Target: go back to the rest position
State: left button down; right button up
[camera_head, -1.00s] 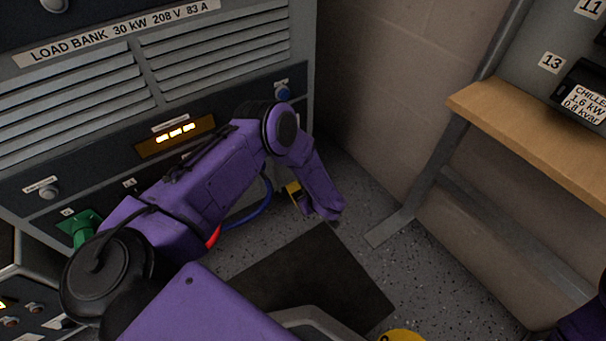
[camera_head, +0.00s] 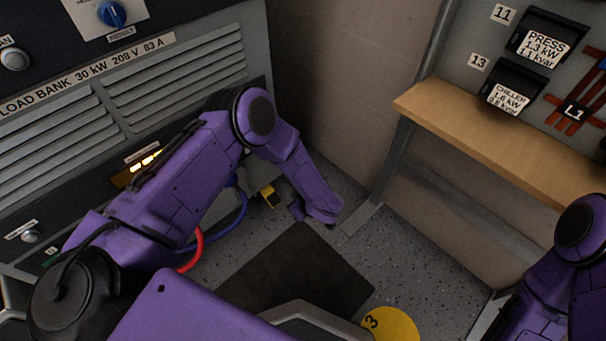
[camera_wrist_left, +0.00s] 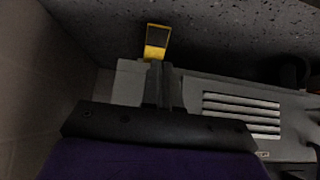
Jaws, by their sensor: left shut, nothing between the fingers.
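My left arm reaches in from the left in the head view, its purple wrist (camera_head: 320,206) bent down over the floor, to the left of the wooden shelf. In the left wrist view my left gripper (camera_wrist_left: 160,72) is shut and empty, its dark fingers together. My right arm (camera_head: 560,270) shows at the lower right edge of the head view. Its gripper is out of the picture.
The load bank (camera_head: 175,85) stands at the left, with red (camera_head: 192,250) and blue (camera_head: 240,215) cables below it. A small yellow item (camera_head: 268,195) is near its base. A wooden shelf (camera_head: 500,140) juts out at right. A dark mat (camera_head: 300,270) lies beside a yellow disc (camera_head: 392,325).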

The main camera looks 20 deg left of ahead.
pick_arm(q)
jog(key=s+a+r+m+h, duration=0.1)
jog(key=s+a+m+h, duration=0.2)
jog(key=s, duration=1.1)
jog(key=s+a+m+h, duration=0.1)
jog(key=s+a+m, duration=0.3)
jog(key=s, duration=0.9)
notch_tip(320, 180, up, 31)
jog(key=p, duration=3.1)
jog(key=shift+w+r+p, duration=0.15)
jog(key=shift+w+p, duration=0.15)
jog(key=shift+a, duration=0.1)
